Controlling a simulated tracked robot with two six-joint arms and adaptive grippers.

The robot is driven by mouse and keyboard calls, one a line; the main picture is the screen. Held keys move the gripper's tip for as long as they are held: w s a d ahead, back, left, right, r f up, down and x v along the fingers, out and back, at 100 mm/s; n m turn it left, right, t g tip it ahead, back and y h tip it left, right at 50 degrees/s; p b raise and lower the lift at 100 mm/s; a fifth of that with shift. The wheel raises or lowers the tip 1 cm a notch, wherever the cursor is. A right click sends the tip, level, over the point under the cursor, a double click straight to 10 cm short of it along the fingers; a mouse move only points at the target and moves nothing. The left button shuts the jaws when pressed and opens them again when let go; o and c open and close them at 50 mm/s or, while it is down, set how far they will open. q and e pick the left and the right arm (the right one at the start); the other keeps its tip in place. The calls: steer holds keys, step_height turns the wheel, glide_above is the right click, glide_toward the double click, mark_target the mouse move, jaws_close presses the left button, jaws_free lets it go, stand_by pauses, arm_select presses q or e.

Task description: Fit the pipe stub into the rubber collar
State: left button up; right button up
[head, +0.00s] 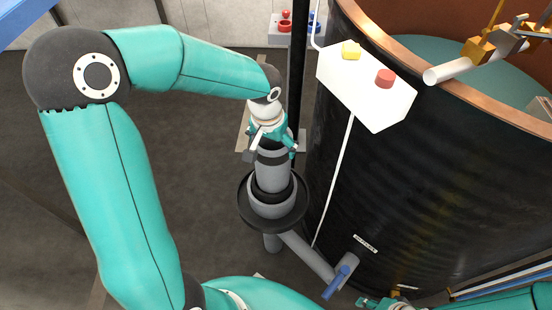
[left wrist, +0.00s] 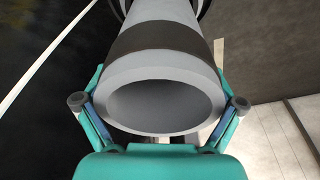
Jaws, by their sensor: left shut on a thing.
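The pipe stub (head: 271,176) is a grey tube with a dark band, upright in the head view. My left gripper (head: 271,143) is shut on its upper end from above. In the left wrist view the stub's open near end (left wrist: 164,77) lies between the fingers of my left gripper (left wrist: 158,102). The black rubber collar (head: 287,192) rings the stub's lower end, on a grey pipe fitting. The stub's bottom edge is hidden, so I cannot tell how deep it sits. My right gripper (head: 385,303) is partly seen at the bottom edge; its fingers are unclear.
A wide black dish (head: 244,214) surrounds the fitting. A grey pipe (head: 308,256) runs to a blue-handled valve (head: 340,280) on the large dark tank (head: 395,190).

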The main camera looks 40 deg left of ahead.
arm_select(q)
steer(key=shift+o, duration=0.7)
steer(key=f, duration=0.2)
steer(key=s+f, duration=0.1)
steer(key=shift+s+d+f+b, duration=0.1)
steer(key=shift+d+f+b, duration=0.05)
steer(key=shift+f+b, duration=0.25)
steer(key=shift+s+f, duration=0.2)
steer(key=shift+s, duration=0.05)
steer(key=o, duration=1.3)
steer(key=shift+w+a+f, duration=0.3)
steer(key=shift+w+f, duration=0.5)
steer(key=shift+w, duration=0.15)
steer(key=shift+w+d+r, duration=0.1)
steer(key=shift+d, duration=0.05)
steer(key=r, duration=0.4)
steer(key=s+r+p, duration=0.1)
steer(key=r, duration=0.3)
steer(key=s+r+p, duration=0.1)
steer(key=r, duration=0.3)
steer(key=shift+s+d+r, duration=0.1)
steer(key=shift+s+r, duration=0.05)
steer(key=shift+r, duration=0.25)
arm_select(e)
steer(key=shift+r, duration=0.55)
